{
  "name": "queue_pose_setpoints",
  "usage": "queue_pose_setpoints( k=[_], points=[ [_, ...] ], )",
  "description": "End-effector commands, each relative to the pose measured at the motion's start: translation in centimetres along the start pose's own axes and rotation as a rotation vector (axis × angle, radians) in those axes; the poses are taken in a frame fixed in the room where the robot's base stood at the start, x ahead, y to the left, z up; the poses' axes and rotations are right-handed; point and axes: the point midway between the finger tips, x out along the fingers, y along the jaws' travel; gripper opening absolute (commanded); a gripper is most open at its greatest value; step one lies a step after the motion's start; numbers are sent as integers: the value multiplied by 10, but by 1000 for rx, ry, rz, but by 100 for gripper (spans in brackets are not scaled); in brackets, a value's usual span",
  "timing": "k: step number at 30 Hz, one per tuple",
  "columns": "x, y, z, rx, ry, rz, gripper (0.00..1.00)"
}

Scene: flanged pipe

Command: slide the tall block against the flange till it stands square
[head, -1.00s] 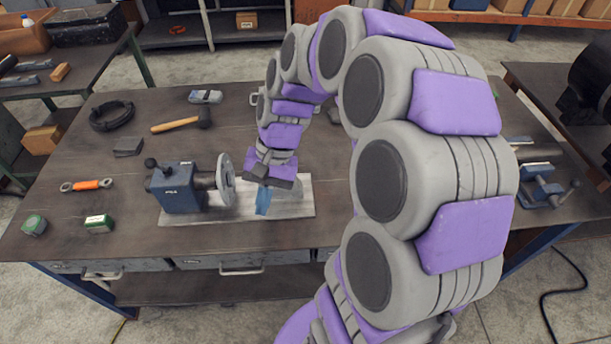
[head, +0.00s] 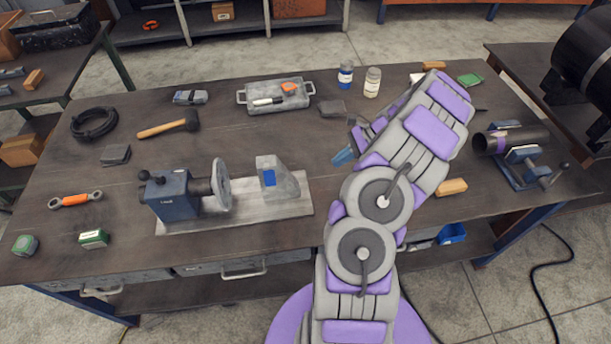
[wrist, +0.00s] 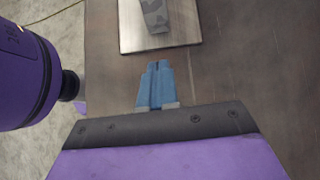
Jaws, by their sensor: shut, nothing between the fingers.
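The tall block (head: 277,184) is grey with a blue patch and a sloping right side. It stands on the pale base plate (head: 240,216), right of the flange (head: 221,186), a grey disc on the pipe stub of a blue holder (head: 172,194). A gap shows between block and flange; I cannot tell whether the block is exactly square. My gripper (head: 343,157), with blue fingers, is shut and empty, right of the block and clear of it. In the wrist view the closed fingers (wrist: 155,85) point toward the plate (wrist: 132,30) and part of the grey block (wrist: 155,14).
A tray (head: 276,95), two bottles and a dark block (head: 332,108) stand behind. A hammer (head: 168,127), cable coil and orange wrench (head: 76,200) lie left. A clamp with a dark pipe (head: 512,140) stands right. Bench between plate and clamp is partly covered by my arm.

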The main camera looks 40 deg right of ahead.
Motion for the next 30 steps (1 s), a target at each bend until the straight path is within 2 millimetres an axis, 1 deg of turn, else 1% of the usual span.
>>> queue_pose_setpoints(
  k=[1,3,5,8,22,24,30],
  points=[
    [-1,1,-7,20,-1,-6,0],
    [0,1,-10,32,-1,-12,0],
    [3,1,-11,34,0,-14,0],
    [14,1,-10,32,0,-12,0],
    [102,-1,-12,30,-3,-10,0],
    [109,-1,-1,29,-3,-11,0],
    [122,-2,14,29,-1,-13,0]
  ],
)
